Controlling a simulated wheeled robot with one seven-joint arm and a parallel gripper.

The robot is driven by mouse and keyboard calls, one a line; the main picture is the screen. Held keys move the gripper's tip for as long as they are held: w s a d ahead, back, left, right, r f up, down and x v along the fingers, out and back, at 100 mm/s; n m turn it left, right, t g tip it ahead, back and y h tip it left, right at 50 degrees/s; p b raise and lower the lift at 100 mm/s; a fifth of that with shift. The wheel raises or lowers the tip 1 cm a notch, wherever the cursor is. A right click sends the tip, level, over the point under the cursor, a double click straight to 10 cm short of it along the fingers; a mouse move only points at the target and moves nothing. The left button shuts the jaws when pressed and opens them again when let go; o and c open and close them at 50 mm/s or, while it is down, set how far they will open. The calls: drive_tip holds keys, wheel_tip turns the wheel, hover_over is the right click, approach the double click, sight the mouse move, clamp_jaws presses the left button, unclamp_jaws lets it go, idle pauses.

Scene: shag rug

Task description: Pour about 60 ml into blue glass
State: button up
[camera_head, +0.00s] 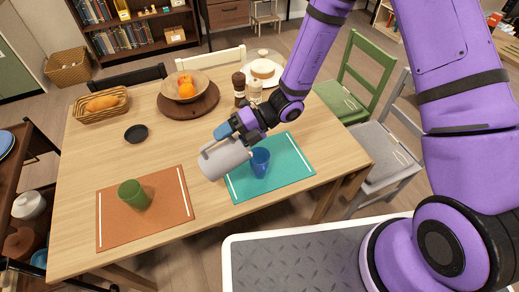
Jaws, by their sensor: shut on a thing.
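A blue glass (260,162) stands upright on the teal placemat (292,178) at the right of the table. My gripper (240,130) is shut on a light grey pitcher (222,160), which it holds tilted to the left of the blue glass. The pitcher looks close to the glass, but I cannot tell whether they touch. The pitcher's contents and the inside of the glass are too small to make out. No stream of liquid is visible.
A green glass (134,195) stands on an orange placemat (172,213) at the front left. A small black dish (136,133), a bread basket (101,104), a fruit bowl (186,88) and two shakers are farther back. The middle of the table is bare.

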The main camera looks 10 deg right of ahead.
sight(218, 151)
drive_tip(key=shift+w+d+r+y+b, duration=0.1)
drive_tip(key=shift+d+r+y+b, duration=0.2)
drive_tip(key=shift+b, duration=0.2)
idle(0.7)
drive_tip(key=shift+a+f, duration=0.1)
drive_tip(key=shift+a, duration=0.05)
drive_tip(key=shift+s+a+f+h, duration=0.2)
drive_tip(key=shift+a+f+h, duration=0.1)
drive_tip(key=shift+a+h, duration=0.3)
drive_tip(key=shift+s+a+f+t+h, duration=0.2)
drive_tip(key=shift+a+f+t+h, duration=0.2)
drive_tip(key=shift+a+f+h, duration=0.5)
drive_tip(key=shift+f+h, duration=0.5)
drive_tip(key=shift+h, duration=0.3)
drive_tip(key=shift+s+a+f+t+h, duration=0.15)
drive_tip(key=shift+a+f+t+h, duration=0.15)
drive_tip(key=shift+a+f+h, duration=0.1)
